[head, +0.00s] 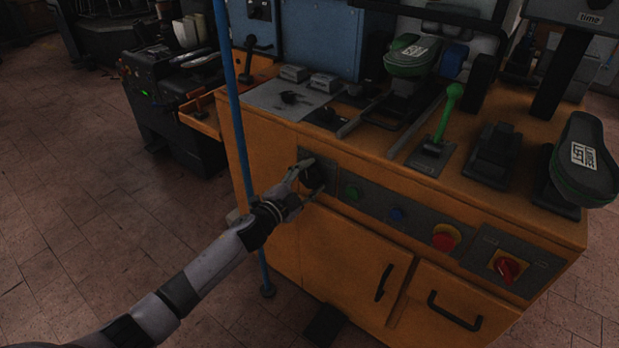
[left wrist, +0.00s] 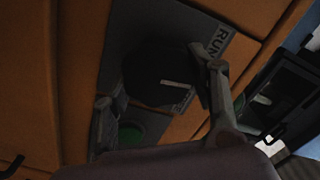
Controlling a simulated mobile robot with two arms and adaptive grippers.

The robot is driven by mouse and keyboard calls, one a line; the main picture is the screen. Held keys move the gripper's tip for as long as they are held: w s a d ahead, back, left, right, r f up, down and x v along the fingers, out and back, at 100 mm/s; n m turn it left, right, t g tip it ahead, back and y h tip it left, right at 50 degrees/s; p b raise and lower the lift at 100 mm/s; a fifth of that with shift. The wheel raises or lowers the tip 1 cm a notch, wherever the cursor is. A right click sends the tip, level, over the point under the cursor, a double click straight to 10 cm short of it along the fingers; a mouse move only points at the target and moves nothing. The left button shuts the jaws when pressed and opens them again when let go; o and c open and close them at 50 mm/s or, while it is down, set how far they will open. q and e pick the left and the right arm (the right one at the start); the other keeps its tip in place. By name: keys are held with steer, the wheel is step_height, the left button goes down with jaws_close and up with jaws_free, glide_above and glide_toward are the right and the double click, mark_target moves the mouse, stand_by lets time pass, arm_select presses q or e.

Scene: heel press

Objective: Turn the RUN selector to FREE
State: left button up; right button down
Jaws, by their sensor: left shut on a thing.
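The RUN selector is a dark round knob (left wrist: 158,75) with a pale pointer line, on a grey plate (left wrist: 199,24) lettered RUN in the left wrist view. The other lettering on the plate is partly hidden. My left gripper (head: 313,184) reaches the left end of the orange machine's front panel in the head view. Its two fingers are on either side of the knob in the left wrist view (left wrist: 158,96), shut on it. In the head view the gripper covers much of the knob. My right gripper is not in view.
Right of the selector on the panel are a green button (head: 352,192), a blue button (head: 397,214), a red button (head: 446,237) and a red rotary switch (head: 508,267). A blue pole (head: 238,130) stands close left of my gripper. A green-handled lever (head: 442,115) rises from the top.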

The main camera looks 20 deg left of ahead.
arm_select(q)
steer(key=shift+f+m, duration=0.1)
steer(key=shift+m, duration=1.8)
steer(key=m+b, duration=0.1)
steer(key=m, duration=0.2)
steer(key=shift+f+m, duration=0.15)
steer(key=shift+m, duration=0.15)
steer(key=m, duration=0.2)
steer(key=shift+f+m, duration=0.1)
steer(key=shift+m, duration=0.2)
steer(key=shift+m+b, duration=0.35)
steer(key=shift+m, duration=1.65)
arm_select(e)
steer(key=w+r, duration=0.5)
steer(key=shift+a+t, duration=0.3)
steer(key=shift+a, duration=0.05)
arm_select(q)
steer(key=shift+f, duration=0.1)
